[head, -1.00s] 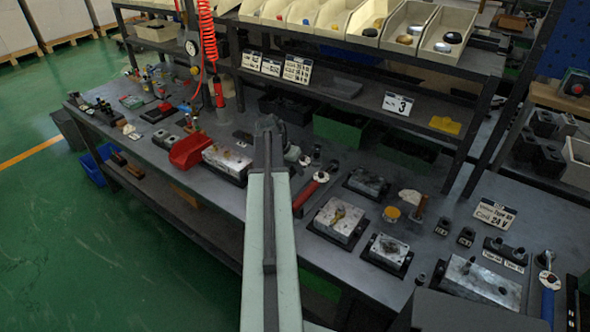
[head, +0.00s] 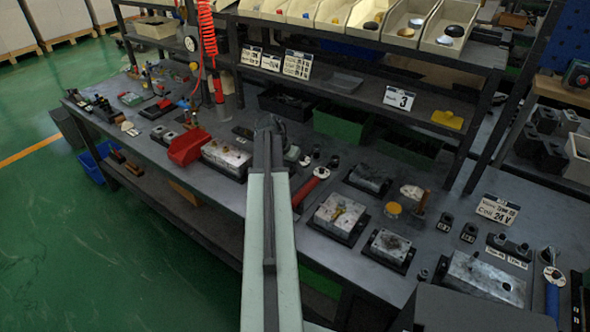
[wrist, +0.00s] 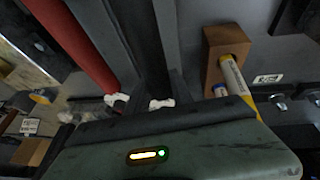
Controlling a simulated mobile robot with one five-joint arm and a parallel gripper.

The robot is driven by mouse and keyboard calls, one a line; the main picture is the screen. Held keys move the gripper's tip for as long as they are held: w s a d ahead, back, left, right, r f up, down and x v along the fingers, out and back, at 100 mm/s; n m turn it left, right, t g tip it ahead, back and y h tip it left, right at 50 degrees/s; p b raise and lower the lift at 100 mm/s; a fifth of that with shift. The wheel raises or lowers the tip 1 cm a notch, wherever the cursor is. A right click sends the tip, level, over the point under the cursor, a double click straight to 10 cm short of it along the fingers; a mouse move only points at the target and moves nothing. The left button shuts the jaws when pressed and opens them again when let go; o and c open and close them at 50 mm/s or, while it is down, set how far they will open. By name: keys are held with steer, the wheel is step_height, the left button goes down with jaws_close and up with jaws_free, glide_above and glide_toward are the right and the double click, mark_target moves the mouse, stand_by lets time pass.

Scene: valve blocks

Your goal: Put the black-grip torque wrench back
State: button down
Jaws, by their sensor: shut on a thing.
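My gripper (head: 270,125) is at the far end of my raised arm, over the middle of the bench in the head view. In the wrist view its pale fingertips (wrist: 139,101) are shut on a dark bar (wrist: 146,45), which looks like the black-grip torque wrench. The wrench's head and full length cannot be made out, and my arm hides it in the head view. A red-grip torque wrench (head: 311,187) lies on the bench just right of my arm. A blue-grip torque wrench (head: 552,295) lies at the far right.
Valve blocks (head: 340,216) and small dark fittings stand right of my arm on the bench (head: 330,255). A red bin (head: 188,147) and another block (head: 227,157) stand to the left. A shelf with bins and a "3" sign (head: 399,98) runs behind.

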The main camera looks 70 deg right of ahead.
steer(key=shift+f+b, duration=0.8)
steer(key=shift+f, duration=0.05)
steer(key=c, duration=1)
jaws_free()
steer(key=shift+c, duration=0.2)
steer(key=p+v, duration=0.7)
steer(key=v, duration=0.1)
steer(key=shift+r, duration=0.1)
